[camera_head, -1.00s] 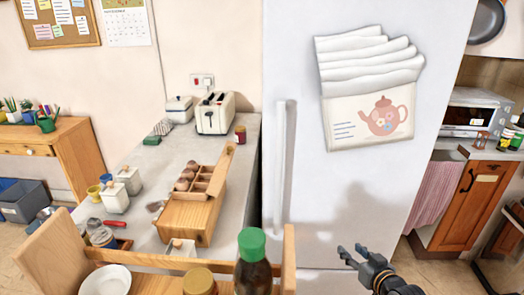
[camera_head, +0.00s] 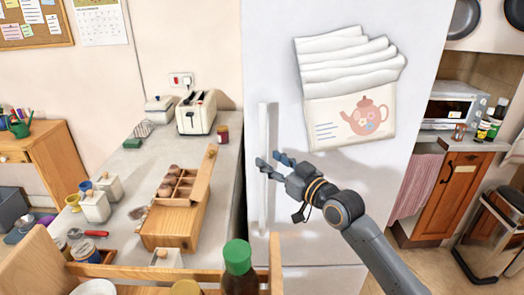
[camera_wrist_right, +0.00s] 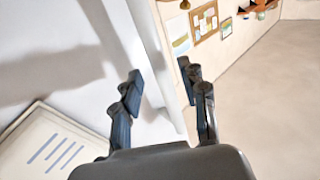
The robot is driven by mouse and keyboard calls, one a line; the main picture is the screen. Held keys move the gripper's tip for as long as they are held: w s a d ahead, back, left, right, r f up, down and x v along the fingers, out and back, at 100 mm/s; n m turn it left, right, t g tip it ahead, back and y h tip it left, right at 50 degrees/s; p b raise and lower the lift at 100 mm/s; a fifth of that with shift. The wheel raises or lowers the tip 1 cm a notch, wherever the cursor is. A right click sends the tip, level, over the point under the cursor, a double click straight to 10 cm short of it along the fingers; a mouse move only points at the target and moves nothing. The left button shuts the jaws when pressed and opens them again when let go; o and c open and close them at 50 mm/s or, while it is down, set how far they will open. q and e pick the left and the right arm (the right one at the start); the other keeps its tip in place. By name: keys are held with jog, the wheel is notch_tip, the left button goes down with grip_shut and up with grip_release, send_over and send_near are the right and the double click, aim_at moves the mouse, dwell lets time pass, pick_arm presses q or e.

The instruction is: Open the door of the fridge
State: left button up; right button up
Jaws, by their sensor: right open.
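The fridge (camera_head: 340,215) is white and tall, and its door is shut. Its long vertical white handle (camera_head: 264,205) is at the door's left side. My right gripper (camera_head: 270,162) is open and reaches the handle at about mid-height from the right. One fingertip overlaps the handle in the head view. In the right wrist view the handle (camera_wrist_right: 156,50) runs as a pale bar between the two open fingers of my right gripper (camera_wrist_right: 160,85). I cannot tell whether they touch it. My left gripper is not in view.
A counter (camera_head: 215,200) left of the fridge holds a toaster (camera_head: 196,113), an egg box (camera_head: 178,215) and jars. A wooden tray (camera_head: 140,272) with a green-capped bottle (camera_head: 238,268) is in front. A teapot paper holder (camera_head: 350,120) is on the door.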

aim_at(265, 157)
jog(key=shift+p+x, duration=0.3)
jog(key=shift+x, duration=1.8)
grip_shut()
